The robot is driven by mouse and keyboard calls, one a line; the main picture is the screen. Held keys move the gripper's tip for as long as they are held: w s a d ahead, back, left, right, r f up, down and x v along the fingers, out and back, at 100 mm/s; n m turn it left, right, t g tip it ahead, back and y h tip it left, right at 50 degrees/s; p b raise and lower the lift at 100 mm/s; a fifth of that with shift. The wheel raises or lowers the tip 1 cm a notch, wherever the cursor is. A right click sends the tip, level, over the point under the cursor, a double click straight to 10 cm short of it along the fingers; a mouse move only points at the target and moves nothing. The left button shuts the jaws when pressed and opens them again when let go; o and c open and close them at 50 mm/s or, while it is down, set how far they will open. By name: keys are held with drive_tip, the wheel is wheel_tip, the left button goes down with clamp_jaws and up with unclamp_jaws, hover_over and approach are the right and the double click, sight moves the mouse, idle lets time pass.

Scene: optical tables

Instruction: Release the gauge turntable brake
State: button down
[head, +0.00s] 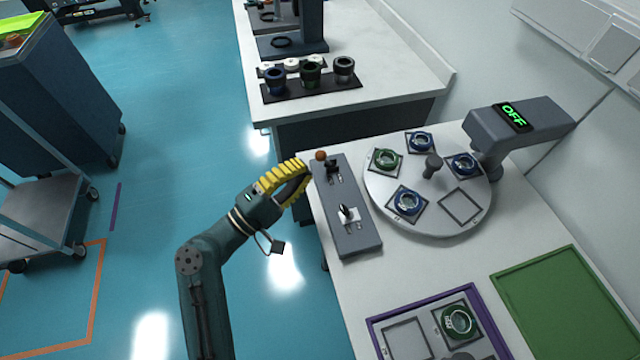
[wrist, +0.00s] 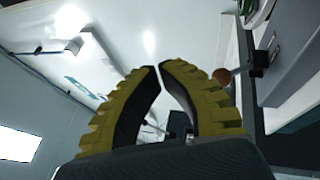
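A grey control box (head: 362,235) lies beside the round gauge turntable (head: 455,222). Its far end has a lever with an orange-brown knob (head: 320,155); its near end has a black-handled lever (head: 346,211) on a white plate. I cannot read which one is the brake. My gripper (head: 307,172) is at the box's far left edge, close to the orange knob. In the wrist view the two yellow fingers (wrist: 160,65) have their tips nearly together with nothing between them. The orange knob (wrist: 222,76) shows just right of the fingers, outside them.
The turntable carries several blue and green ring gauges and a centre post (head: 432,165). A grey arm with a green "OFF" display (head: 514,115) overhangs its far right. A purple-edged tray (head: 372,322) and a green mat (head: 560,300) lie nearer. Open floor is left of the table.

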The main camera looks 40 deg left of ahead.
sight(324, 159)
drive_tip(key=s+a+f+n+y+b, duration=0.2)
drive_tip(key=s+a+f+y+b, duration=0.2)
drive_tip(key=f, duration=0.6)
drive_tip(key=s+a+b, duration=0.2)
drive_tip(key=a, duration=0.1)
drive_tip(key=shift+s+a+f+n, duration=0.15)
drive_tip(key=shift+a+f+n, duration=0.1)
drive_tip(key=shift+a+n, duration=0.15)
drive_tip(key=shift+d+r+b+x, duration=0.1)
drive_tip(key=shift+d+b+x, duration=0.3)
drive_tip(key=shift+x, duration=1.75)
drive_tip(key=shift+d+r+b+x, duration=0.1)
drive_tip(key=shift+d+b+x, duration=0.3)
drive_tip(key=shift+x, duration=1.75)
drive_tip(key=shift+d+r+b+x, duration=0.15)
drive_tip(key=shift+d+x, duration=0.45)
drive_tip(key=shift+x, duration=1.55)
drive_tip(key=shift+s+r, duration=0.1)
